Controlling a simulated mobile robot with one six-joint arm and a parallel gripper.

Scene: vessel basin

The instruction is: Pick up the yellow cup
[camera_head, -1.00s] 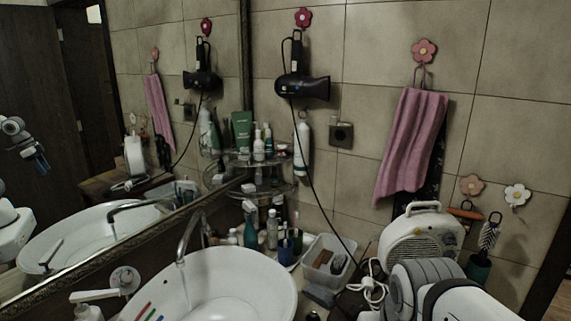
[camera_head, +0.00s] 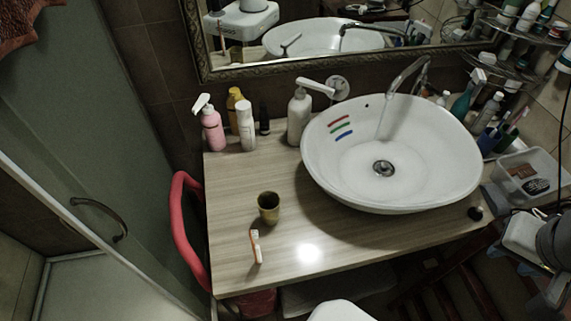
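A small cup (camera_head: 268,208) in a dark, dull yellow stands upright on the wooden counter (camera_head: 232,185), left of the white basin. Its open rim faces up and its inside looks dark. An orange and white toothbrush (camera_head: 256,246) lies on the counter just in front of the cup, close to its base.
The white basin (camera_head: 430,178) with a tall tap fills the counter's right half. Pink (camera_head: 212,131), yellow and white bottles stand along the back. A red rail (camera_head: 181,235) is at the left edge. The counter around the cup is mostly clear.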

